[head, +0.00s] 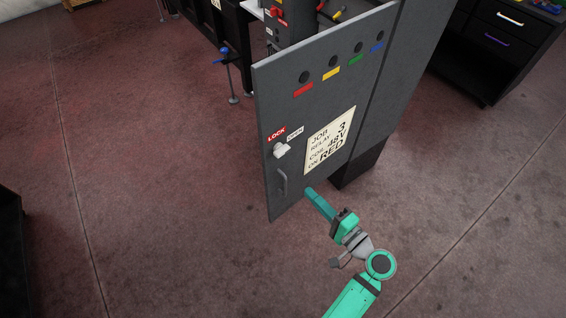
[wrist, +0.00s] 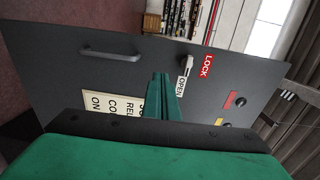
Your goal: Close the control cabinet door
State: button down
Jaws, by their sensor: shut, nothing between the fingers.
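The control cabinet door (head: 325,85) is grey and stands swung open, its outer face towards me. It has a job label (head: 330,141), a white lock knob (head: 282,150) beside LOCK and OPEN tags, and a bar handle (head: 283,182). The cabinet (head: 398,75) is behind it on the right. My gripper (head: 309,192) is shut and empty, near the door's lower part, right of the handle. In the wrist view my gripper (wrist: 161,76) points at the door (wrist: 150,65), between the handle (wrist: 109,53) and the knob (wrist: 187,61). I cannot tell whether the fingertips touch the door.
A black drawer unit (head: 490,45) stands at the upper right. A clamp with a blue handle (head: 226,58) is by a dark bench at the top left. A dark box (head: 14,255) is at the left edge. The floor (head: 160,190) left of the door is clear.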

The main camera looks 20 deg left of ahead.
jog(key=w+a+r+y, duration=0.1)
jog(key=w+a+r, duration=0.1)
jog(key=w+a, duration=0.5)
jog(key=a, duration=0.4)
jog(key=shift+w+a+n, duration=0.3)
jog(key=shift+w+a, duration=0.05)
jog(key=shift+w, duration=0.05)
